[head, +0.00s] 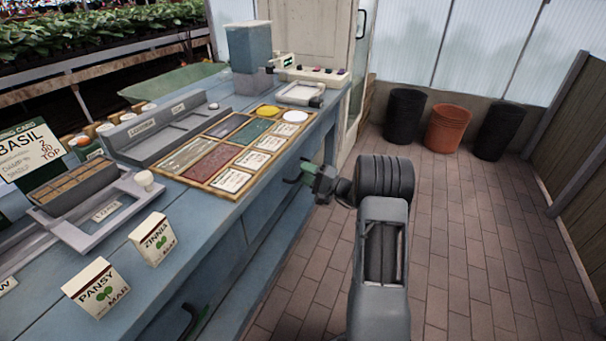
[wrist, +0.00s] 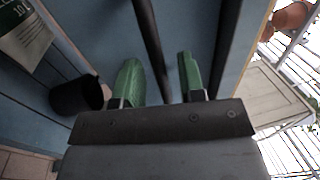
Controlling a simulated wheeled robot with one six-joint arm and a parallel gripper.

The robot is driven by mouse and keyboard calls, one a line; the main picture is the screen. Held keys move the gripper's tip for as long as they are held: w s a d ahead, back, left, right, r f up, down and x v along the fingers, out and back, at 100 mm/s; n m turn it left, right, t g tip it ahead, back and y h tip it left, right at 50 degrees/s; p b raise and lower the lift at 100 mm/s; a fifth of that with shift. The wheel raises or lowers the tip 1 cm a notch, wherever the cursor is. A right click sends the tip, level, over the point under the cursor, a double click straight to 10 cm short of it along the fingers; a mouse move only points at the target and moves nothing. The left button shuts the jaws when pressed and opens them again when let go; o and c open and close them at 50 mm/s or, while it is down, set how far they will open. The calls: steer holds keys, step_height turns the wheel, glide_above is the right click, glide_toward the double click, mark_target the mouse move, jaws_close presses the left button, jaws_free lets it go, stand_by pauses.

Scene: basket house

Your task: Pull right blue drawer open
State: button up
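The blue workbench (head: 262,200) runs along the left of the head view. My gripper (head: 308,174) is close to that front, below the bench top edge. In the wrist view my gripper's two green fingers (wrist: 160,80) are apart. A dark bar (wrist: 150,45), which looks like the drawer handle, runs between them, nearer the left finger. I cannot tell whether a finger touches it. Another dark handle (head: 192,318) is on the nearer bench front. No drawer visibly stands out.
The bench top holds a sectioned wooden tray (head: 226,150), a zinnia packet (head: 153,239), a pansy packet (head: 97,287) and a blue-grey container (head: 249,46). Dark bins (head: 404,115) and an orange bin (head: 447,128) stand at the back. The brick floor (head: 470,250) to the right is clear.

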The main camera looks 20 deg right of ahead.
steer(key=shift+w+a+r, duration=0.1)
steer(key=shift+w+a, duration=0.25)
steer(key=shift+c, duration=0.3)
jaws_close()
